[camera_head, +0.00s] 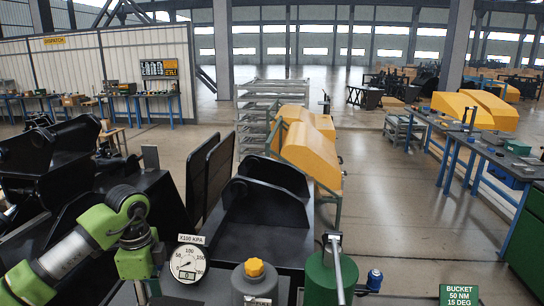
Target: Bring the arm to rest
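My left arm (78,245) comes in from the lower left, green and grey. Its wrist (135,262) points down beside a round gauge, and its fingertips are not visible. My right arm and gripper are not in view. The task names no object. The white-faced gauge (187,264) is marked X100 KPA, with a scale up to 200. A grey cylinder with a yellow cap (255,267) and a green cylinder with a metal lever (318,280) stand at the bottom middle.
A black bucket (262,215) stands just ahead, with more black machinery (45,165) at left. A small blue-capped fitting (374,280) and a green BUCKET 50 NM 15 DEG sign (459,295) are at lower right. Floor at right centre is clear.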

